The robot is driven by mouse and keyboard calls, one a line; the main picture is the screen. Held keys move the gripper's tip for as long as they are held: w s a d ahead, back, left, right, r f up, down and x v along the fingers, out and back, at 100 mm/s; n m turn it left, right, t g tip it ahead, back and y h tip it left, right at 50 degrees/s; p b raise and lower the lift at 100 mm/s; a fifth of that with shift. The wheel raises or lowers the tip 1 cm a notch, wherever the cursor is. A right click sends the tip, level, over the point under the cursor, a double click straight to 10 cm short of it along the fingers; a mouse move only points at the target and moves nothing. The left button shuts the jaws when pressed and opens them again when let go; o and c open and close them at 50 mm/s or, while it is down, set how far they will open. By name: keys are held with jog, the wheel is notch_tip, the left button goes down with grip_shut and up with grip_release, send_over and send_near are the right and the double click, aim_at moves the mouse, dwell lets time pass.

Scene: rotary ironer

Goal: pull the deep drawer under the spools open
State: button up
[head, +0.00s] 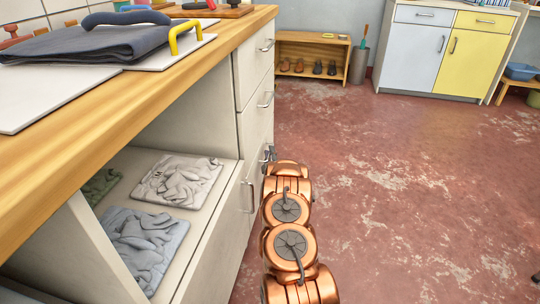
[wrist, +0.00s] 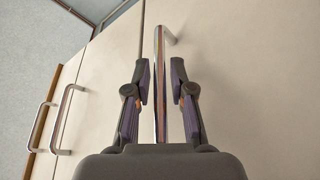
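A white drawer stack stands under the wooden worktop, with two upper drawers (head: 254,68) and a taller front (head: 257,134) below them. In the wrist view my gripper (wrist: 161,78) is open, with one finger on each side of the metal bar handle (wrist: 160,95) on the wide pale front (wrist: 235,75). A gap shows between the handle and each finger. In the head view my gripper (head: 269,153) is at the lower part of the stack, mostly hidden by my copper arm. The drawer fronts look flush and closed. I cannot clearly make out spools.
The upper drawers' handles (wrist: 68,118) lie left in the wrist view. An open shelf with folded cloths (head: 178,180) and a front with a vertical handle (head: 250,197) are nearer me. The red floor (head: 400,190) to the right is clear.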

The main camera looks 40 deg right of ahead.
grip_shut()
dwell(0.4)
jog(key=shift+s+d, duration=0.1)
jog(key=shift+s, duration=0.05)
